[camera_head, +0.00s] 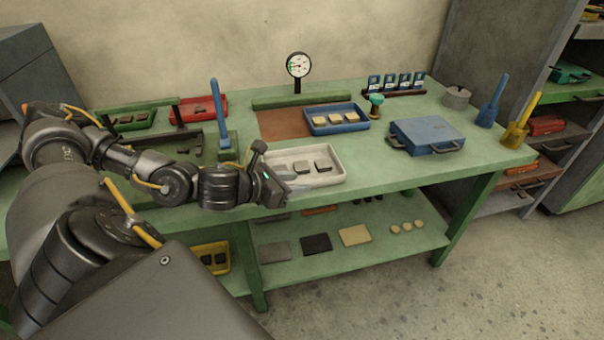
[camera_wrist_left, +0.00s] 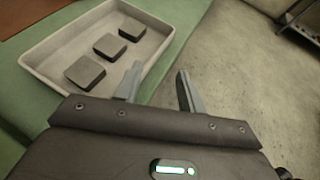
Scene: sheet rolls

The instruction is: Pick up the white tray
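The white tray (camera_head: 318,183) lies on the green workbench near its front edge, with three dark grey blocks in it. The tray (camera_wrist_left: 68,48) also shows at the upper left of the left wrist view. My left gripper (camera_head: 284,180) is at the tray's front left corner in the head view and hides part of it. In the left wrist view its two fingers (camera_wrist_left: 160,88) are apart with nothing held. One finger overlaps the tray's near wall and the other is outside the tray. Contact with the rim cannot be told. My right gripper is not in view.
A blue tray (camera_head: 338,130) with light blocks sits behind the white tray. A blue case (camera_head: 427,136) stands to its right. An upright blue handle (camera_head: 220,115) rises behind my left forearm. The bench top between white tray and case is clear.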

